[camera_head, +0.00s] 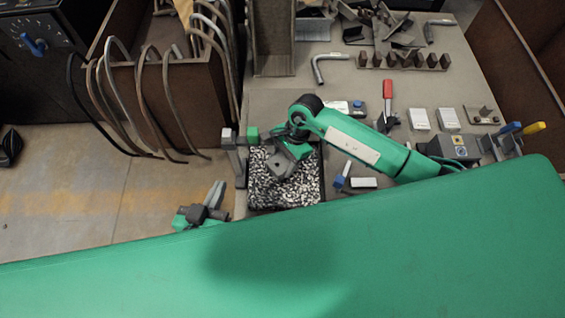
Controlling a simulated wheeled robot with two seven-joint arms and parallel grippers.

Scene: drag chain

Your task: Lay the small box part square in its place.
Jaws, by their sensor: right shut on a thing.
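My right arm comes in from the right, and its gripper (287,152) is over the speckled black-and-white tray (309,188) near the table's left edge. It is shut on a small dark grey part (281,165), which looks like the small box part. The part looks turned relative to the tray's sides. I cannot tell whether it touches the tray's surface. My left gripper (214,203) is off the table's left edge, over the floor and apart from the tray. Its jaw opening is too small to make out.
A grey clamp-like post (236,155) stands at the tray's left edge. A blue-handled tool (342,177) and a white block (363,183) lie to its right. A red-handled clamp (388,108) and a bent grey rod (324,68) are further back. Brown racks flank the table.

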